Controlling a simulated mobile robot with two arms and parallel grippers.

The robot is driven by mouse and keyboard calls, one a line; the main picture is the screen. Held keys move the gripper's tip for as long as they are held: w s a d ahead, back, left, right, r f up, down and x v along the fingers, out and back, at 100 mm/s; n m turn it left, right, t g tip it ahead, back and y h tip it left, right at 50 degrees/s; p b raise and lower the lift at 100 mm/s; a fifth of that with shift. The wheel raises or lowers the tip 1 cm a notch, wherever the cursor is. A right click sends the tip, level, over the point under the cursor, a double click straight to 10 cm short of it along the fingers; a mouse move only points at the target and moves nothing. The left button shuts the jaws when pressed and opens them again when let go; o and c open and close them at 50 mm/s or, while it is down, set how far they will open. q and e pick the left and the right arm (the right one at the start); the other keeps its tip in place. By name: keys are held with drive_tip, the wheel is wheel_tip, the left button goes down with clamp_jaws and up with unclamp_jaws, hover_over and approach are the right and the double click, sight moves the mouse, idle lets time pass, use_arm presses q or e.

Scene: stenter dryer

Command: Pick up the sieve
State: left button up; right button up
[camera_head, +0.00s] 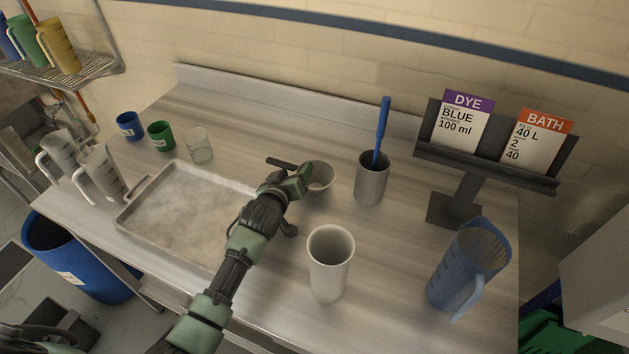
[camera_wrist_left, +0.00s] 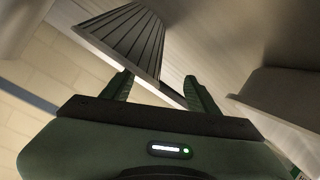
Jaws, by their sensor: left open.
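The sieve (camera_head: 321,178) is a small grey round bowl on the bench, right of the tray. A dark bar (camera_head: 281,163), which looks like its handle, sticks out to the left behind my gripper. In the left wrist view a ribbed grey cone (camera_wrist_left: 133,38), apparently the sieve's bowl, is just beyond the fingers. A thin pale edge runs between the fingertips. My left gripper (camera_head: 298,182) is open at the sieve's near left side; it also shows in the left wrist view (camera_wrist_left: 160,88). Its fingers partly hide the sieve. Contact cannot be told. My right gripper is not in view.
A shallow metal tray (camera_head: 136,203) lies left of my arm. A white cup (camera_head: 329,270) stands close on the right, with a grey beaker (camera_head: 371,184) holding a blue tool behind it. A blue jug (camera_head: 467,270) and a card stand (camera_head: 470,180) are farther right.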

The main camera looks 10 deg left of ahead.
use_arm(q)
drive_tip(key=shift+w+f, duration=0.1)
drive_tip(key=shift+w, duration=0.05)
clamp_jaws()
idle(0.4)
wheel_tip(320, 180, up, 20)
drive_tip(key=b, duration=0.2)
idle(0.3)
